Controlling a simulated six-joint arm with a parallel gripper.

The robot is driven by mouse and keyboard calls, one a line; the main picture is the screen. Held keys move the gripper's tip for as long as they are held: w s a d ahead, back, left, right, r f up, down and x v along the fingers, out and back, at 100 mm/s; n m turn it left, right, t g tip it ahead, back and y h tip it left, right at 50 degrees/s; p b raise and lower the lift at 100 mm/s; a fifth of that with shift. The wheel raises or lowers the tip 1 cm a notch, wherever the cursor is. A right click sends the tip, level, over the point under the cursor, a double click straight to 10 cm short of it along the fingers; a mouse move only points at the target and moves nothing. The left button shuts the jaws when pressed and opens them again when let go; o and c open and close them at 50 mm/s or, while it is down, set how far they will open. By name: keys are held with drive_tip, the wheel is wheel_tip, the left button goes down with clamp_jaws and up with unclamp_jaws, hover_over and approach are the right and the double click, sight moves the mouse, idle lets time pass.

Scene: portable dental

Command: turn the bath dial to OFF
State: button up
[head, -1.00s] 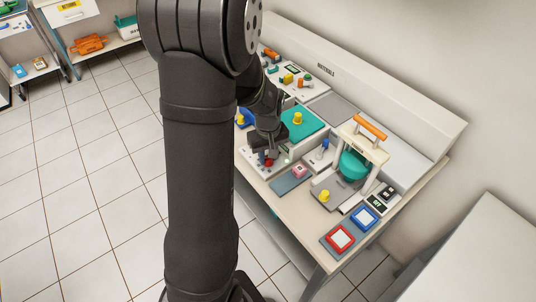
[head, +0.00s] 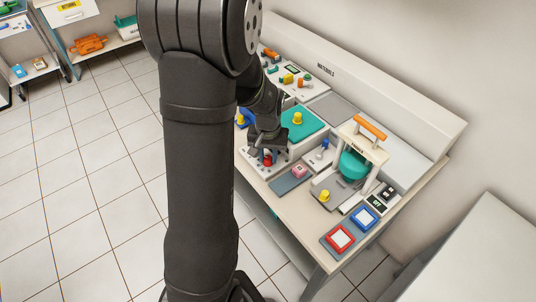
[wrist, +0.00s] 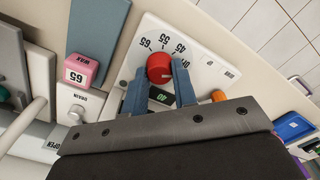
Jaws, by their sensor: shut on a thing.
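The bath dial is a round red knob (wrist: 158,68) on a white panel (wrist: 205,62) marked 65, 55 and 45 in the wrist view. My gripper (wrist: 160,74) has its two blue-grey fingers on either side of the knob and is shut on it. A small green display reading 40 (wrist: 162,96) shows between the fingers. I cannot make out an OFF mark; part of the panel is hidden behind my gripper. In the head view the red knob (head: 267,160) shows just under my gripper (head: 267,150).
A pink block marked 65 WAX (wrist: 83,70) sits beside the panel, near a drain lever (wrist: 77,113). An orange piece (wrist: 218,96) is close to the right finger. In the head view, a teal tray with a yellow knob (head: 298,118) lies behind.

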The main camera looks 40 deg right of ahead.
sight(268, 157)
idle(0.3)
drive_tip(key=o, duration=1)
drive_tip(key=shift+r, duration=0.1)
wheel_tip(268, 157, up, 17)
drive_tip(key=shift+r, duration=0.15)
wheel_tip(268, 157, down, 18)
drive_tip(key=shift+r, duration=0.25)
idle(0.5)
drive_tip(key=shift+r, duration=0.15)
